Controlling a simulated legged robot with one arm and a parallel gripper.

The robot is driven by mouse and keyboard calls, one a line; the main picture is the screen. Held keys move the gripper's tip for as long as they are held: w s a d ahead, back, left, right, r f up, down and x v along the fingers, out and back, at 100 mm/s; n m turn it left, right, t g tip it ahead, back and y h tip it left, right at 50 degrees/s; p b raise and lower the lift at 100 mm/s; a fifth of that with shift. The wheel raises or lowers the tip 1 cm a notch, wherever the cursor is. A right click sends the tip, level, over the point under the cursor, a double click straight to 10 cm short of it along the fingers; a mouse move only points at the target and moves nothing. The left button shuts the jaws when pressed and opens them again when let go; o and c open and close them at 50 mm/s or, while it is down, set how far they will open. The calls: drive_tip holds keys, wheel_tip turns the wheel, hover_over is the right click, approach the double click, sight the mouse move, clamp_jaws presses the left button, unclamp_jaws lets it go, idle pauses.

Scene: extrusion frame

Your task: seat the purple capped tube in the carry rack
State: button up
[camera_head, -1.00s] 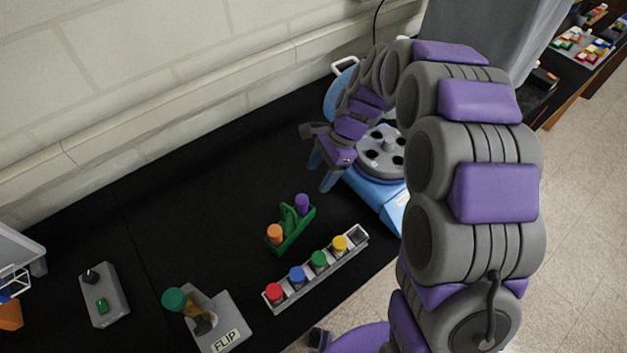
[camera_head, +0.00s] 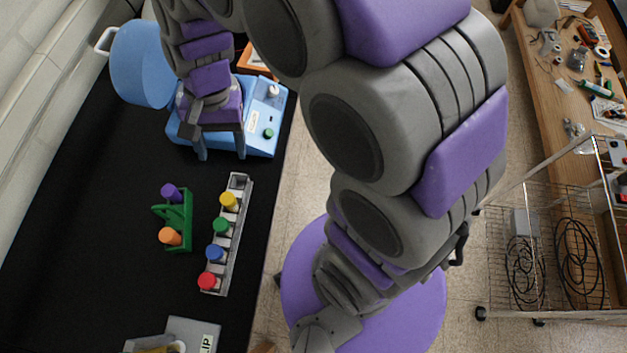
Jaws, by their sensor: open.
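The purple capped tube (camera_head: 171,192) stands at the far end of a small green rack (camera_head: 180,205), with only its cap clearly showing. An orange capped tube (camera_head: 170,236) stands at the near end of the same rack. The green rack has a raised middle part like a handle, so it looks like the carry rack. How deep the purple tube sits cannot be told. My gripper (camera_head: 222,155) is open, fingers pointing down, beyond the green rack and in front of the blue machine. Nothing shows between its fingers.
A grey rack (camera_head: 236,238) with red, blue, green and yellow caps stands right of the green rack; its far slot looks empty. The blue machine (camera_head: 262,115) has its lid raised. A FLIP-marked stand (camera_head: 203,332) is at the front. The black table is clear at left.

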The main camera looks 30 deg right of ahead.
drive_tip(key=s+d+r+n+h, duration=0.1)
drive_tip(key=s+d+n, duration=0.1)
drive_tip(key=s+d, duration=0.3)
drive_tip(key=s+d+n+h, duration=0.1)
drive_tip(key=s+d+n, duration=0.2)
drive_tip(key=s, duration=0.9)
drive_tip(key=d, duration=0.2)
drive_tip(key=shift+s+d+r, duration=0.3)
drive_tip(key=shift+s+r, duration=0.1)
drive_tip(key=shift+f, duration=0.1)
wheel_tip(320, 180, down, 4)
drive_tip(key=b, duration=0.4)
drive_tip(key=shift+c, duration=0.5)
